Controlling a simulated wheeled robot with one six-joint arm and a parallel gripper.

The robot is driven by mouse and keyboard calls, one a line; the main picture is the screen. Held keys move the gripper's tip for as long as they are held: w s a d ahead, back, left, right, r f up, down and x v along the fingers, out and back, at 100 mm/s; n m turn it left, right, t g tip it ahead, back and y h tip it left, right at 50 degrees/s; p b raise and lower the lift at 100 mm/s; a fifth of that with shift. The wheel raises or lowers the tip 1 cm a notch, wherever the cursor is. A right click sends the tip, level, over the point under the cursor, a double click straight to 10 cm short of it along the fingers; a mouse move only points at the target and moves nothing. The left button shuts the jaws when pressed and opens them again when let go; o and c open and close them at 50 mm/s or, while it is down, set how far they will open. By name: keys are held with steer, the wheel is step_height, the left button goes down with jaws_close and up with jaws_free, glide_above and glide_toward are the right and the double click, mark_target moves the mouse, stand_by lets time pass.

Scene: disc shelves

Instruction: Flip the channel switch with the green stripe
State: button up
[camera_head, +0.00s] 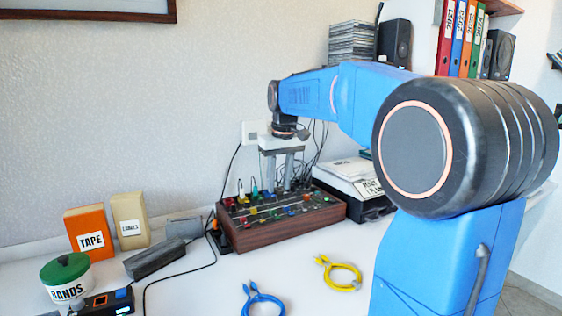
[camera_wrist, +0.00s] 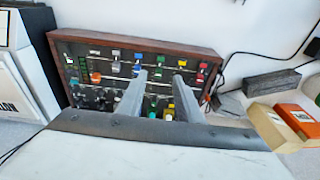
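A wood-sided mixer panel (camera_head: 285,228) stands on the desk against the wall, with several coloured knobs or switches on its top. It also fills the middle of the wrist view (camera_wrist: 212,52). I cannot tell which marks the green-striped switch. My gripper (camera_head: 278,188) points down over the panel. Its two fingers (camera_wrist: 160,76) are apart with nothing held between them. They hide part of the panel, and fingertip contact cannot be told.
A white and black machine (camera_head: 352,182) stands to the panel's right. Cables and plugs (camera_head: 255,190) rise behind it. Blue (camera_head: 262,298) and yellow (camera_head: 340,275) cable coils lie in front. Orange tape box (camera_head: 88,226), labels box (camera_head: 129,218) and green-lidded tin (camera_head: 66,270) stand left.

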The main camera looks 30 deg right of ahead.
step_height(320, 180, up, 7)
steer(key=s, duration=0.1)
steer(key=shift+s, duration=0.15)
stand_by(0.6)
